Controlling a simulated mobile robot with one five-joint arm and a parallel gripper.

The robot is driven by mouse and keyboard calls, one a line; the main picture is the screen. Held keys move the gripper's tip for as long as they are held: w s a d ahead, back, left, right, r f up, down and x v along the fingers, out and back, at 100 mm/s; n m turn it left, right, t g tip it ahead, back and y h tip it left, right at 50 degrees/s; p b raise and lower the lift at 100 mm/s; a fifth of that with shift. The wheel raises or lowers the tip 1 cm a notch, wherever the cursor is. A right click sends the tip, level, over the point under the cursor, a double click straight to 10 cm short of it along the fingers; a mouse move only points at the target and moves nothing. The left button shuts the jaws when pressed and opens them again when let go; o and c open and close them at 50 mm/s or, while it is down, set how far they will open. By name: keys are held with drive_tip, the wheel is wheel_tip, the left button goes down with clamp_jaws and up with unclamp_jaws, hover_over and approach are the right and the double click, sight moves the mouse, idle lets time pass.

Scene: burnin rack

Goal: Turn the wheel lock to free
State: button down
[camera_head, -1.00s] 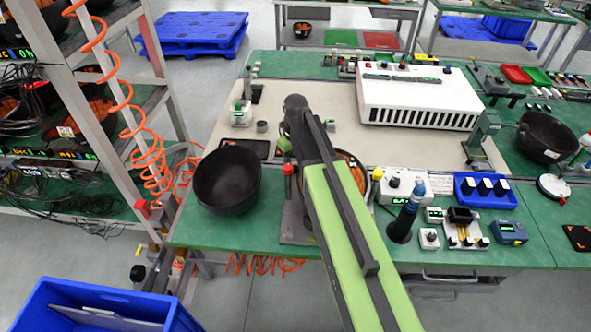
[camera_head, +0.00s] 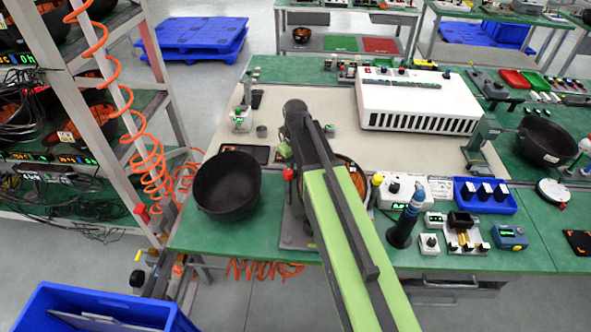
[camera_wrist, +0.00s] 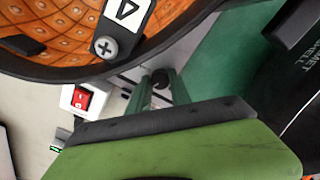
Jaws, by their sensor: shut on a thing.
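My arm reaches over the green bench, its end hiding most of a round fixture with an orange-lined shell (camera_head: 352,172) in the head view. My gripper (camera_wrist: 160,84) shows in the wrist view as two green fingers, shut on a small dark knob (camera_wrist: 160,78) below the orange shell (camera_wrist: 60,32). I cannot tell whether this knob is the wheel lock. A red knob (camera_head: 289,174) and a yellow knob (camera_head: 377,180) stand on either side of the fixture. No lock marking is readable.
A black bowl-shaped shell (camera_head: 227,185) sits left of my arm. A white slotted box (camera_head: 420,98), a dark blue-topped tool (camera_head: 408,222) and a blue tray (camera_head: 484,196) stand to the right. A rack (camera_head: 130,120) with an orange coiled hose (camera_head: 152,165) is at the left.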

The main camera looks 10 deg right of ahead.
sight(296, 172)
drive_tip(key=shift+n, duration=2.1)
drive_tip(key=c, duration=1.2)
unclamp_jaws()
drive_tip(key=shift+o, duration=0.2)
wheel_tip(296, 172, up, 17)
drive_tip(key=p, duration=1.7)
drive_tip(key=shift+r, duration=0.2)
